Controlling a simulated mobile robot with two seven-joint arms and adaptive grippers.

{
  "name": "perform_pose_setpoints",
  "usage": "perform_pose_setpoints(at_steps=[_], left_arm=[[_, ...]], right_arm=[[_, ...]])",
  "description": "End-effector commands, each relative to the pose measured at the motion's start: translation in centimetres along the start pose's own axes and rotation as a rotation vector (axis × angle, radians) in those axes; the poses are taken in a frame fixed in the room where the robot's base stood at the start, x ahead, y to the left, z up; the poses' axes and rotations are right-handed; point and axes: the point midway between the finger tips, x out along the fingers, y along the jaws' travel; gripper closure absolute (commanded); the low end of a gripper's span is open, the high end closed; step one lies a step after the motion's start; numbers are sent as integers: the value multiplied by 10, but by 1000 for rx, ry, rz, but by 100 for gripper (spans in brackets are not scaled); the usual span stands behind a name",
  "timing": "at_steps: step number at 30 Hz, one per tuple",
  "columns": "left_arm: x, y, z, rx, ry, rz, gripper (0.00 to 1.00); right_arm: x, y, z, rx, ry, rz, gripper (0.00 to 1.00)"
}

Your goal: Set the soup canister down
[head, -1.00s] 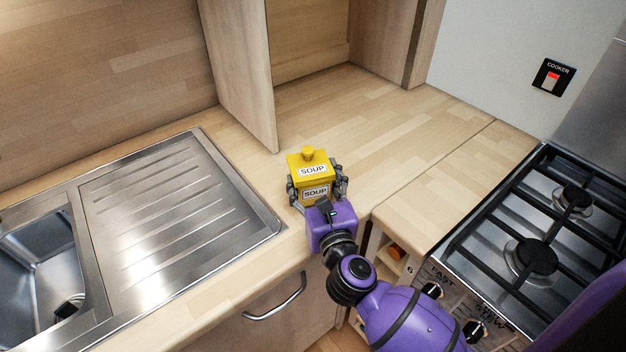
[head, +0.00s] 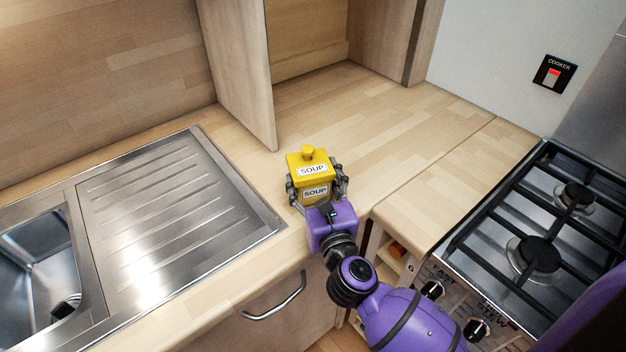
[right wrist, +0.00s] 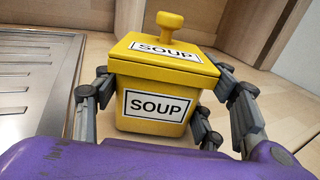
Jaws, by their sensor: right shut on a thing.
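The soup canister (head: 308,167) is a yellow square tub with a knobbed lid and white SOUP labels. It is upright over the wooden worktop (head: 365,120), near its front edge, right of the steel drainer. My right gripper (head: 318,188) is shut on it, with fingers at its left and right sides. In the right wrist view the canister (right wrist: 155,95) stands between the grey fingers. Its underside is hidden, so I cannot tell whether it touches the worktop. My left gripper is not in view.
The drainer (head: 170,200) and sink (head: 35,260) lie to the left. An upright wooden panel (head: 240,75) stands behind the canister. The gas hob (head: 540,240) is at the right. The worktop behind and right of the canister is clear.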

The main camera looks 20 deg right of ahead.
Motion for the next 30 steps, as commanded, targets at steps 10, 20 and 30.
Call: perform_pose_setpoints(at_steps=[10,20,30], left_arm=[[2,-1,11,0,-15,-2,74],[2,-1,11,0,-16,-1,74],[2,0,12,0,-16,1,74]], right_arm=[[-5,1,-25,7,35,1,83],[-5,1,-26,7,36,1,28],[-5,1,-26,7,36,0,14]])
